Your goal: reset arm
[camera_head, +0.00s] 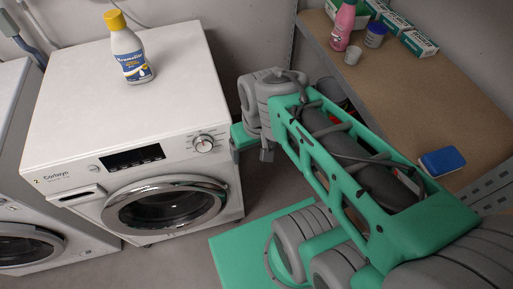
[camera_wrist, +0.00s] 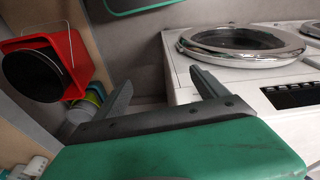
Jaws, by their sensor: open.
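My green and grey arm reaches across the head view, bent, with its wrist near the right side of the middle washing machine. My gripper (camera_head: 251,156) points down beside that machine's front right corner. In the wrist view, the two grey fingers of my gripper (camera_wrist: 163,90) stand apart with nothing between them. The white washing machine (camera_head: 120,70) has its round chrome-rimmed door (camera_head: 168,206) shut. The same chrome door ring (camera_wrist: 240,42) shows in the wrist view, just beyond the right finger.
A yellow-capped bottle (camera_head: 128,50) stands on the machine. A second machine (camera_head: 40,240) is at left. The shelf (camera_head: 440,90) at right bears a pink bottle (camera_head: 343,25), boxes and a blue sponge (camera_head: 441,161). A red bin (camera_wrist: 72,65) shows in the wrist view.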

